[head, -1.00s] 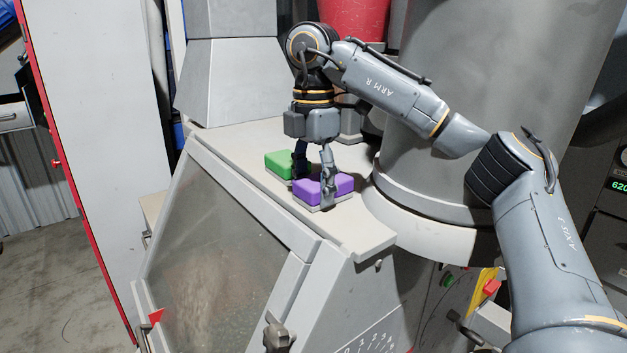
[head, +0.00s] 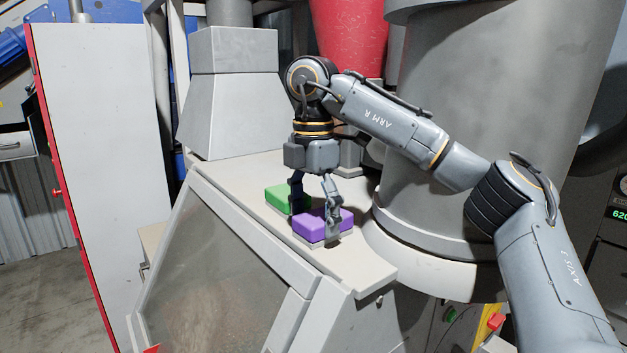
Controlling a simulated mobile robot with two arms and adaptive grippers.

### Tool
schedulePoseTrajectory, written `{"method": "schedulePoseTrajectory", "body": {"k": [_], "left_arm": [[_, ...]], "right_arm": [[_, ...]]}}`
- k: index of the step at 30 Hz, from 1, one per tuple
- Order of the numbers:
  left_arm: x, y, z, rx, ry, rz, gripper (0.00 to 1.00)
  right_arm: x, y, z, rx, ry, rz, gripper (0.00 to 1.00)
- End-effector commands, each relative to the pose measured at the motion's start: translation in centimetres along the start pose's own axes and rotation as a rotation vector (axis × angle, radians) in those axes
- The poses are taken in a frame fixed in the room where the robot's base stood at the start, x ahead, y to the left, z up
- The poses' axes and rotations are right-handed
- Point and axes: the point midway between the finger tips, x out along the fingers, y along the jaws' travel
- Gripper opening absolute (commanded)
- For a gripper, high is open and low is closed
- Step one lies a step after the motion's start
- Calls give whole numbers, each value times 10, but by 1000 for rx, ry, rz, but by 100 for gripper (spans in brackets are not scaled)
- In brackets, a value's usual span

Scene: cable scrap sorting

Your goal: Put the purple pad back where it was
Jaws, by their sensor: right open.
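The purple pad (head: 318,226) lies flat on a thin pale base on the grey machine ledge, near its front end. A green pad (head: 277,198) lies just behind it to the left, partly hidden by a finger. My right gripper (head: 316,220) points down over the purple pad. Its fingers are open, one on the near right side of the pad and the other on the far left side, between the two pads. Whether the fingers touch the purple pad cannot be told. My left gripper is not in view.
The ledge (head: 240,182) is narrow, with a sloping window panel (head: 215,270) falling away at the left. A large grey cylinder (head: 440,130) stands close on the right. A grey hopper (head: 232,100) and a red container (head: 350,35) stand behind. Bare ledge lies in front of the purple pad.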

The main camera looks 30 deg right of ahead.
Motion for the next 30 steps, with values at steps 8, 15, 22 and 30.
{"method": "schedulePoseTrajectory", "body": {"k": [8, 15, 22, 30], "left_arm": [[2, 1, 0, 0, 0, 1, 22], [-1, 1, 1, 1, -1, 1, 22], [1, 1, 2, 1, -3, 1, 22], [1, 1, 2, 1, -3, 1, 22]], "right_arm": [[-50, 0, 0, 4, -3, 7, 80], [-94, 0, 0, 5, -3, 6, 80], [-109, 0, 0, 2, -1, 1, 80], [-113, 0, 0, 0, 0, 1, 80]]}}
